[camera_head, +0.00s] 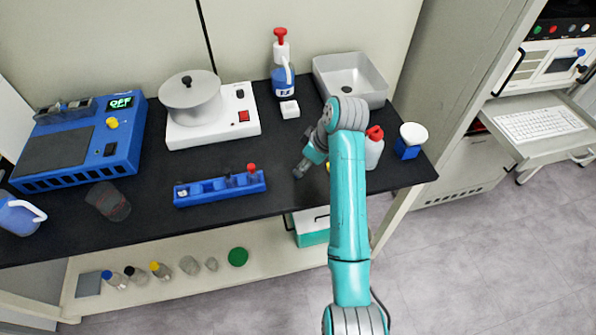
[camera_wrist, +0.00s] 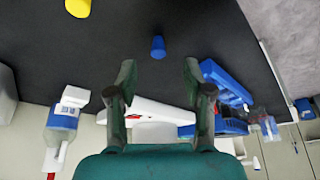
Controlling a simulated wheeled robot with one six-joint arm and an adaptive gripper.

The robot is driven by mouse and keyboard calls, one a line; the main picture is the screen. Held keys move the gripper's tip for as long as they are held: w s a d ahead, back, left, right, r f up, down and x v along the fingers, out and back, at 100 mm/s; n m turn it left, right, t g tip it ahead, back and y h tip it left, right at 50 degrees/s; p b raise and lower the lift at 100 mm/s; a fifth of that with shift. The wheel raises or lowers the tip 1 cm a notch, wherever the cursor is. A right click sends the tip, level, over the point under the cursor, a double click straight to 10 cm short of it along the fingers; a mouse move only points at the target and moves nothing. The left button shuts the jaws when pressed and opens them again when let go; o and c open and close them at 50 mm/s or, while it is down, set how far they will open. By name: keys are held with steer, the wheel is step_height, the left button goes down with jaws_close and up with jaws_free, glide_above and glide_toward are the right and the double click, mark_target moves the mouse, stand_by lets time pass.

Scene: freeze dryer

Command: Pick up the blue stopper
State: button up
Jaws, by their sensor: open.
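The blue stopper (camera_wrist: 158,47) is a small tapered plug on the black bench in the wrist view. It lies beyond my fingertips, roughly centred between them sideways. My gripper (camera_wrist: 159,74) is open and empty, with one finger on each side and a gap between. In the head view my gripper (camera_head: 302,168) is low over the bench, right of the blue rack.
A blue rack (camera_head: 220,190) stands left of my gripper, with the hotplate (camera_head: 213,131) behind it. A red-capped bottle (camera_head: 373,153) and a blue-and-white container (camera_head: 408,146) stand right of my arm. A yellow object (camera_wrist: 78,7) lies near the stopper. The bench around the stopper is clear.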

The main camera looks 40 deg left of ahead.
steer(key=shift+x, duration=2.95)
steer(key=shift+w+a, duration=0.1)
steer(key=c, duration=0.8)
